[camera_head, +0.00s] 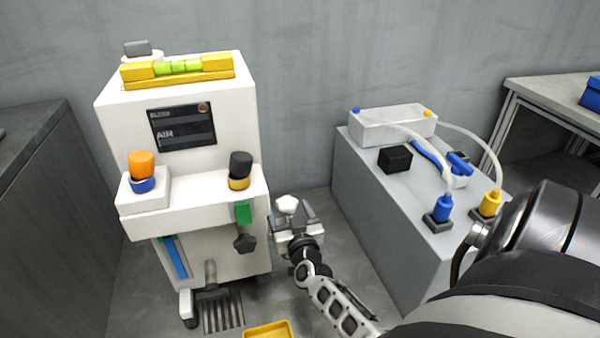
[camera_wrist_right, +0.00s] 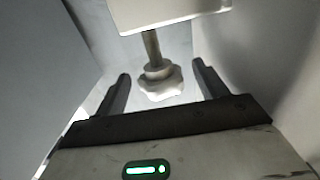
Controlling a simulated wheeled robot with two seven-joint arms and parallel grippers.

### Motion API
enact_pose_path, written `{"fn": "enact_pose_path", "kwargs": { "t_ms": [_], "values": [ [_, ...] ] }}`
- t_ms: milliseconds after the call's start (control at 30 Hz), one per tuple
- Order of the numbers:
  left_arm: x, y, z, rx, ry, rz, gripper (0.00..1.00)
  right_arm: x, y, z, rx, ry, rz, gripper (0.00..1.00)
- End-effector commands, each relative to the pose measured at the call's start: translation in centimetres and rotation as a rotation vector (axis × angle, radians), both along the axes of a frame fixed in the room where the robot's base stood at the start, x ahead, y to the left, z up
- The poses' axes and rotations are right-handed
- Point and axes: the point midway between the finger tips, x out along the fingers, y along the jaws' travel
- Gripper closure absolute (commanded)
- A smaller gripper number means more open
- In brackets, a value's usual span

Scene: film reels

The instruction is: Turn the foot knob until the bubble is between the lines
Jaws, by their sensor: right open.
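A yellow spirit level (camera_head: 135,80) with a green vial (camera_head: 178,66) lies on top of the white machine (camera_head: 120,110). The vial is too small to tell where the bubble sits against its lines. A pale lobed foot knob (camera_head: 287,204) shows by my right gripper (camera_head: 297,217), low beside the machine's right side. In the right wrist view the knob (camera_wrist_right: 160,84) hangs on a threaded stem under a white block (camera_wrist_right: 165,12). It shows between the two fingers of my open right gripper (camera_wrist_right: 160,90), with a gap on either side. My left gripper is not in view.
A dark star knob (camera_head: 245,243) sits below a green block (camera_head: 243,212) on the machine, left of my right gripper. A grey cabinet (camera_head: 375,215) with tubes and bottles stands to the right. A yellow tray (camera_head: 268,329) lies on the floor in front.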

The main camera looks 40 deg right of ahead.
Motion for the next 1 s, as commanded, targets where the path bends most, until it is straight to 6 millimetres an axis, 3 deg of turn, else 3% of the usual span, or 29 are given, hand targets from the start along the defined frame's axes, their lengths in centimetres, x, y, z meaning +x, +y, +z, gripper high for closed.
{"fn": "enact_pose_path", "kwargs": {
  "t_ms": [300, 500, 700, 1000],
  "values": [
    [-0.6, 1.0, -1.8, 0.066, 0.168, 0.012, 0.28, -7.0, 3.8, 0.4, 0.001, 0.005, 0.001, 0.28],
    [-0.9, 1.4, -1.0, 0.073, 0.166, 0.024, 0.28, -9.8, 5.4, 0.2, 0.0, 0.002, -0.001, 0.28],
    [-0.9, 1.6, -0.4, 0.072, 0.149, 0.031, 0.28, -10.8, 6.0, 0.1, 0.0, -0.001, -0.001, 0.28],
    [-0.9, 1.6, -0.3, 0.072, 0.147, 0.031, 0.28, -10.8, 5.9, 0.1, -0.002, -0.001, 0.0, 0.28]
  ]
}}
